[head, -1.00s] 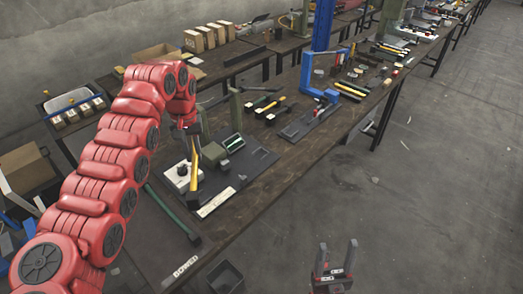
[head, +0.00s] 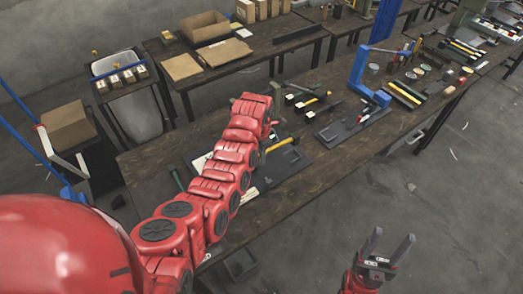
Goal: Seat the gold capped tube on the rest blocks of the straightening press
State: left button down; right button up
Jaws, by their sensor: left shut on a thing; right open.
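The gold capped tube (head: 282,144) shows as a short yellow length sticking out to the right of my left arm, over the dark base plate of the straightening press (head: 290,162). My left gripper (head: 264,147) is mostly hidden behind my red arm and is shut on the tube. My arm covers most of the press, and the rest blocks cannot be made out. I cannot tell whether the tube touches them. My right gripper (head: 391,238) is open and empty over the floor, off the bench's front edge.
On the bench (head: 310,181), dark tubes with yellow (head: 318,102) lie behind the press. A blue press frame (head: 362,75) stands to the right. A cardboard box (head: 205,27) is on the back table. A dark bin (head: 240,265) stands below the front edge.

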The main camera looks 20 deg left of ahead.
pick_arm(q)
jog(key=shift+s+r, duration=0.1)
jog(key=shift+b, duration=0.65)
jog(key=shift+f, duration=0.4)
jog(key=b, duration=0.5)
send_over(260, 176)
notch_tip(260, 176, down, 6)
jog(key=shift+r, duration=0.25)
jog(key=shift+f+b, duration=0.3)
jog(key=shift+f, duration=0.3)
jog(key=shift+f+b, duration=0.65)
